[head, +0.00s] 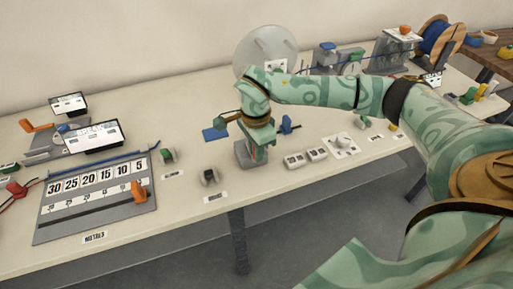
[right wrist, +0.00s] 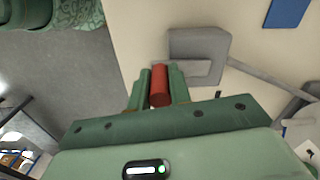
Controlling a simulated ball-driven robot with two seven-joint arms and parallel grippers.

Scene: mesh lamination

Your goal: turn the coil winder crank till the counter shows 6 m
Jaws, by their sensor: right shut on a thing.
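My right gripper (head: 258,146) reaches down over a grey stand (head: 250,160) near the front middle of the table. In the right wrist view my right gripper (right wrist: 159,90) is shut on a red cylindrical handle (right wrist: 160,80), which I take to be the crank grip. A grey part (right wrist: 203,69) lies just beyond the handle. Behind my wrist in the head view stands a large pale disc (head: 262,45) with a small white panel (head: 276,65) at its front, partly covered by my arm. I cannot read a counter value. My left gripper is not in view.
A grey board (head: 140,207) with number cards lies on the left, with an orange piece (head: 138,189) on it. Blue pieces (head: 214,134) sit close to my right gripper. A blue spool (head: 433,36) stands far right.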

